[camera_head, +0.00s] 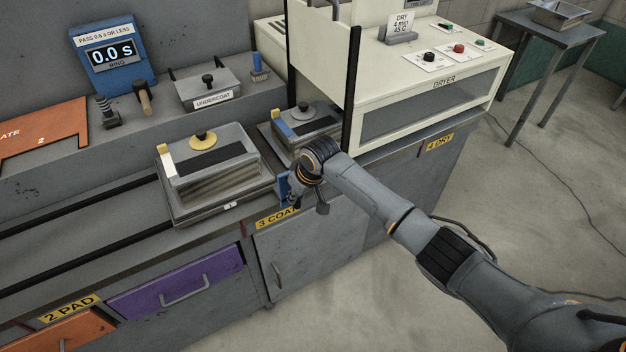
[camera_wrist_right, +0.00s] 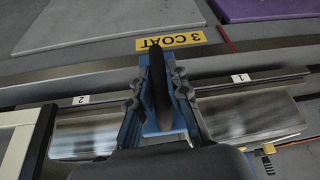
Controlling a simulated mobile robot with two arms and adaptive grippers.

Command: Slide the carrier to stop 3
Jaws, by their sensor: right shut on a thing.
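The carrier (camera_head: 205,213) sits on the bench rails at the COAT station. It bears two silver boxes with knobbed lids: the nearer-left box (camera_head: 208,165) above tag 1, and a second box (camera_head: 300,127) partly hidden by my arm. My right gripper (camera_head: 287,188) is at the carrier's front, between the boxes. In the wrist view its fingers (camera_wrist_right: 158,105) are shut around a dark upright handle (camera_wrist_right: 157,72), between tags 1 and 2. The yellow "3 COAT" label (camera_head: 275,218) is just below the gripper on the bench front. My left gripper is out of view.
Dark rails (camera_head: 95,246) run free to the left. The cream dryer (camera_head: 430,75) stands to the right, its dark frame post (camera_head: 351,90) close behind my wrist. An UNDERCOAT box (camera_head: 208,88) and a blue timer (camera_head: 112,57) stand on the back ledge.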

